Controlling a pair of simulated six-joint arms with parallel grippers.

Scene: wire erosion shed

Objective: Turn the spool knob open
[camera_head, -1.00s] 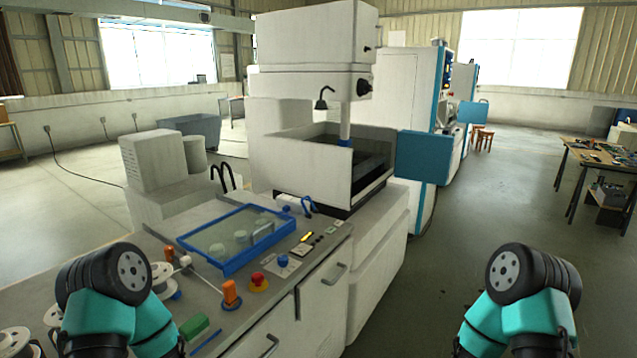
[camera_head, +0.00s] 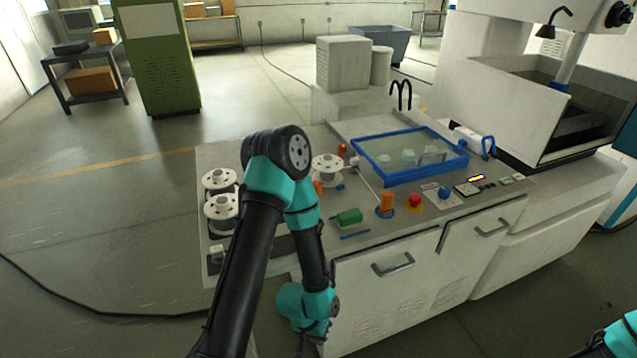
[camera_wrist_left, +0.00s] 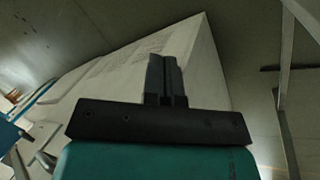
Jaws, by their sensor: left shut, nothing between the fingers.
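A worktop (camera_head: 283,152) carries wire spools and several knobs. An upright orange knob (camera_head: 387,203) stands on a blue round base near the front edge, and a smaller orange knob (camera_head: 342,150) stands by a white spool (camera_head: 327,168). Another orange piece (camera_head: 318,187) is partly hidden by my left arm. I cannot tell which one is the spool knob. My left gripper (camera_head: 303,342) hangs low beside the cabinet front, below the worktop and away from the knobs. In the left wrist view its fingers (camera_wrist_left: 165,78) are shut and empty. My right gripper is out of view.
A cabinet handle (camera_head: 393,266) sticks out in front.

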